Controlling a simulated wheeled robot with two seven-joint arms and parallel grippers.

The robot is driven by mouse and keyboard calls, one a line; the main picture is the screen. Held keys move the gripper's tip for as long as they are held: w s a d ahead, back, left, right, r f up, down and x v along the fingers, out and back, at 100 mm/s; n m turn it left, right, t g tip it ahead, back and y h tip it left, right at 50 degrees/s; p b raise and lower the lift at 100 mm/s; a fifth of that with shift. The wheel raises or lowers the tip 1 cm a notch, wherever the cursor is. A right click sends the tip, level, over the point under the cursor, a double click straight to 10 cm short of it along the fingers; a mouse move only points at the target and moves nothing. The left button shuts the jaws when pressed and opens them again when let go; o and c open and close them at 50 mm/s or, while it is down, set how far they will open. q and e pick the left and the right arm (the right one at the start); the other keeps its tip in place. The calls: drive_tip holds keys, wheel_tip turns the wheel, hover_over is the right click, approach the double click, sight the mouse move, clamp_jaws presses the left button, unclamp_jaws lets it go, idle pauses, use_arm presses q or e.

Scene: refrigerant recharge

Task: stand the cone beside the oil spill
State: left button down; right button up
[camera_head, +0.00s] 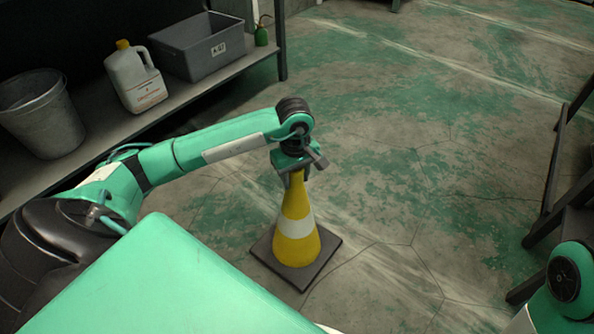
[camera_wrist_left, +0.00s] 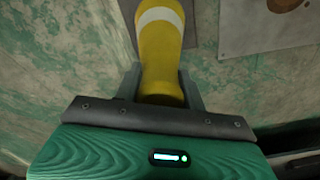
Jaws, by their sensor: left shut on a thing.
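The yellow cone (camera_head: 295,232) with a white band and a dark square base is upright over the green-grey floor. I cannot tell whether its base touches the floor. My left gripper (camera_head: 297,174) is shut on the cone's top from above. In the left wrist view the cone (camera_wrist_left: 161,55) sits between the two fingers of my left gripper (camera_wrist_left: 160,88). No oil spill can be made out in the head view. My right gripper is out of view; only part of my right arm shows at the lower right.
A shelf (camera_head: 180,107) at the left holds a metal bucket (camera_head: 42,115), a white jug (camera_head: 134,78) and a grey bin (camera_head: 195,50). A dark frame (camera_head: 549,190) stands at the right edge. The left wrist view shows a grey sheet (camera_wrist_left: 255,30) with a brown round mark. Floor beyond the cone is clear.

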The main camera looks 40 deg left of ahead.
use_arm(q)
drive_tip(key=shift+r, duration=0.2)
drive_tip(key=shift+f, duration=0.1)
drive_tip(key=shift+f, duration=0.15)
drive_tip(key=c, duration=0.8)
unclamp_jaws()
